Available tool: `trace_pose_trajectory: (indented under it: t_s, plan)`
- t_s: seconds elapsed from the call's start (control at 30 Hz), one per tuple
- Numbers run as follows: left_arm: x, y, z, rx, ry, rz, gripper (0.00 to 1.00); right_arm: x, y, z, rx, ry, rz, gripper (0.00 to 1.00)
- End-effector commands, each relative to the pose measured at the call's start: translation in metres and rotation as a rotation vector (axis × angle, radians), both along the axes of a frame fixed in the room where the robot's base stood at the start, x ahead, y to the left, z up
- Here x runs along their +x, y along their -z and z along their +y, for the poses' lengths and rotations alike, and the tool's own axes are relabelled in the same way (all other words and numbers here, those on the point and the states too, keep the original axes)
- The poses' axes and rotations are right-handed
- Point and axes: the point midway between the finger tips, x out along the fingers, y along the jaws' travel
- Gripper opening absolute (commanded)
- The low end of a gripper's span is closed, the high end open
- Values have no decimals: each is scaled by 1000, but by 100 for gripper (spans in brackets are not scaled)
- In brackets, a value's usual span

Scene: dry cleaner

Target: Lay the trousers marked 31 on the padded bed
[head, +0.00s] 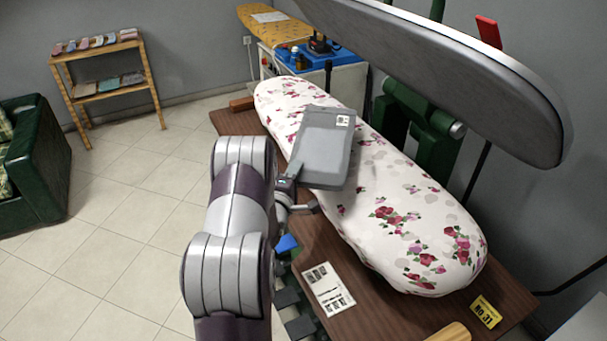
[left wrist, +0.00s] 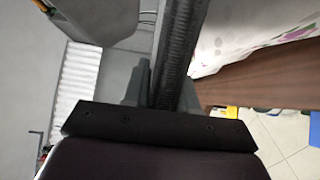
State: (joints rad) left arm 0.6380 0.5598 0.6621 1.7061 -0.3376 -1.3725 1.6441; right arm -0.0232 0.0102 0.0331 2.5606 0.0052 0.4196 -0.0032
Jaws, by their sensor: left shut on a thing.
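The padded bed (head: 420,225) has a white cover with red flowers and lies lengthwise on the brown press table. The folded grey trousers (head: 325,150), with a small white label, are over the bed's left-middle part. I cannot read the label or tell whether the trousers touch the cover. My left gripper (head: 290,186) is shut on the near left edge of the trousers. My right gripper is out of view.
The press's raised grey upper plate (head: 450,75) hangs over the bed's far side. A yellow "No 31" tag (head: 486,312) and a printed white card (head: 328,289) lie on the wooden table (head: 380,318). A shelf (head: 105,85) and green armchair (head: 35,160) stand left.

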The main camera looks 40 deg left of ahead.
Motion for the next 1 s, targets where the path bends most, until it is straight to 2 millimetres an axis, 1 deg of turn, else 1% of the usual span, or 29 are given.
trace_pose_trajectory:
  t_s: [0.03,0.13,0.23,0.3,0.4,0.5,0.67,0.77,0.8,0.87,0.9,1.0]
  plan:
    - [9,4,4,1,1,-3,0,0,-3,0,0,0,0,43]
    - [22,12,11,2,0,-4,0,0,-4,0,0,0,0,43]
    - [26,22,13,1,0,-2,0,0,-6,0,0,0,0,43]
    - [26,36,13,-1,0,0,0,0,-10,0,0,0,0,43]
    - [26,51,13,1,0,-3,0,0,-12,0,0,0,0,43]
    - [26,55,13,2,0,-4,0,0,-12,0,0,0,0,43]
    - [26,55,13,2,0,-4,0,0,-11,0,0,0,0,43]
    - [26,59,13,2,0,-4,0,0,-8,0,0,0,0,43]
    - [25,61,12,1,0,0,30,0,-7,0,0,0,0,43]
    - [25,59,12,1,0,0,50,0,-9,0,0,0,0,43]
    - [25,59,12,1,0,0,52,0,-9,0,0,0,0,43]
    - [25,59,12,1,0,0,52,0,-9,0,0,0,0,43]
